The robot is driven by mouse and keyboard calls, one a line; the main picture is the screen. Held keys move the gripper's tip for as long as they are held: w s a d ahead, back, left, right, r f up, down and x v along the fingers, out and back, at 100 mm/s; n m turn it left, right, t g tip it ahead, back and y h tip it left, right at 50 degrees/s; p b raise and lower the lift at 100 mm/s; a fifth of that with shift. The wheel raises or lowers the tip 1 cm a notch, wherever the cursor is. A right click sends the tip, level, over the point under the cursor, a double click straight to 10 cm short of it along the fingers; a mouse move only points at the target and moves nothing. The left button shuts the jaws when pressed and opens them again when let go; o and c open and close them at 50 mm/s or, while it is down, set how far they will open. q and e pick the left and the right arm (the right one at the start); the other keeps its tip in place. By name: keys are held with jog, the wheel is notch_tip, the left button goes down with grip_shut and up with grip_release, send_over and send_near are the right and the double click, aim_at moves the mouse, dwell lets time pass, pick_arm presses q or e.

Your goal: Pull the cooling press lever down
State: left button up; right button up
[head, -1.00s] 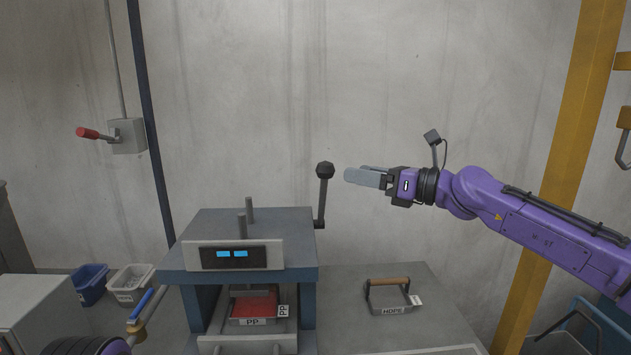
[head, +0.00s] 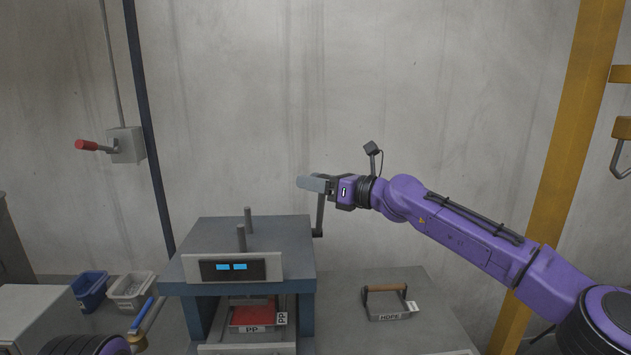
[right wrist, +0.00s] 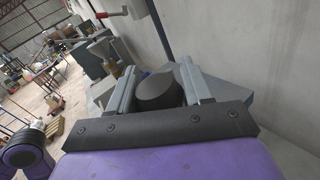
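The cooling press (head: 250,262) is a grey and blue box with a blue two-part display. Its lever (head: 320,215) rises upright at the press's right side, and its dark knob is hidden behind my right gripper's fingers in the head view. My right gripper (head: 314,184) reaches in from the right at knob height. In the right wrist view, the dark round knob (right wrist: 158,91) sits between the two spread grey fingers, close to the palm. Whether the fingers touch it is hard to tell. My left gripper is out of view.
A red tray (head: 252,316) labelled PP sits inside the press. A tray (head: 390,316) labelled HDPE, with a wooden handle, stands right of it. Blue (head: 90,290) and grey bins (head: 130,290) stand left. A red-handled switch box (head: 126,145) is on the wall.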

grip_shut()
jog(key=s+f+n+y+b, duration=0.3)
jog(key=s+f+b, duration=0.6)
jog(key=b, duration=1.3)
jog(key=shift+s+f+n+t+b, duration=0.2)
jog(key=shift+f+n+t+b, duration=0.15)
jog(key=shift+f+n, duration=0.75)
jog(key=shift+r, duration=0.15)
jog(key=o, duration=0.6)
grip_release()
jog(key=shift+c, duration=0.2)
jog(key=b+v, duration=0.1)
jog(key=v, duration=0.9)
jog(key=shift+d, duration=0.2)
jog(key=shift+s, duration=0.1)
